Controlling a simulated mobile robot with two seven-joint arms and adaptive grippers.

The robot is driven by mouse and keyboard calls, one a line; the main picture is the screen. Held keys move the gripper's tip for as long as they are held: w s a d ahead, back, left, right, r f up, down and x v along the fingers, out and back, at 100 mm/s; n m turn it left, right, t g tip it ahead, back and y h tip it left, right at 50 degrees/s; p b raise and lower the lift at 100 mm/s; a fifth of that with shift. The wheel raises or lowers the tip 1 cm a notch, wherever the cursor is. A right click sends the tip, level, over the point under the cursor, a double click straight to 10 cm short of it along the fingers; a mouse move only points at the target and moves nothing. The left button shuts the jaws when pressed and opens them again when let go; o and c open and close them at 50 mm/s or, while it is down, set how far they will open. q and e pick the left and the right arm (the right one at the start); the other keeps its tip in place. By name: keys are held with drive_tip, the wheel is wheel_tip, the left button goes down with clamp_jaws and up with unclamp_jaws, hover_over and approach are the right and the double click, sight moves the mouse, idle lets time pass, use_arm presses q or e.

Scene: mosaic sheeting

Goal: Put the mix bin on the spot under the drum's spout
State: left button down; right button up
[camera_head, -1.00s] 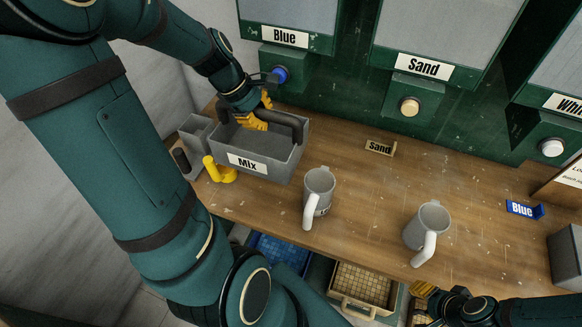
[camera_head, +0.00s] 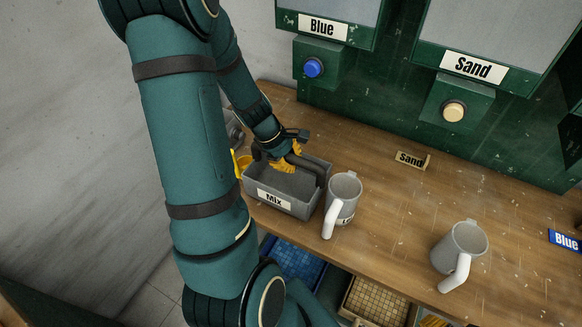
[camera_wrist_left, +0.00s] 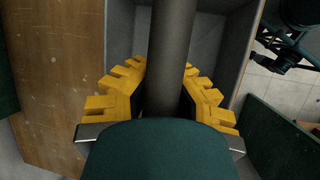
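The mix bin (camera_head: 305,207) is a grey open box with a "Mix" label on its front and a dark bar handle across it. It is at the left end of the wooden bench, close to the front edge. My left gripper (camera_head: 286,164) has its yellow fingers on both sides of the handle and looks shut on it; the wrist view shows the dark bar (camera_wrist_left: 172,60) between the fingers. I cannot tell whether the bin is lifted. Yellow tips of my right gripper (camera_head: 432,321) show at the bottom edge. No drum or spout is recognisable.
A grey mug (camera_head: 345,190) stands close to the bin's right side, another mug (camera_head: 458,245) farther right. Green dispensers with a blue button (camera_head: 313,67) and a cream button (camera_head: 453,111) line the back.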

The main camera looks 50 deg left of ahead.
use_arm(q)
drive_tip(key=shift+f, duration=0.4)
drive_tip(key=shift+f, duration=0.1)
drive_tip(key=shift+f, duration=0.15)
drive_tip(key=c, duration=1.1)
unclamp_jaws()
drive_tip(key=shift+c, duration=0.2)
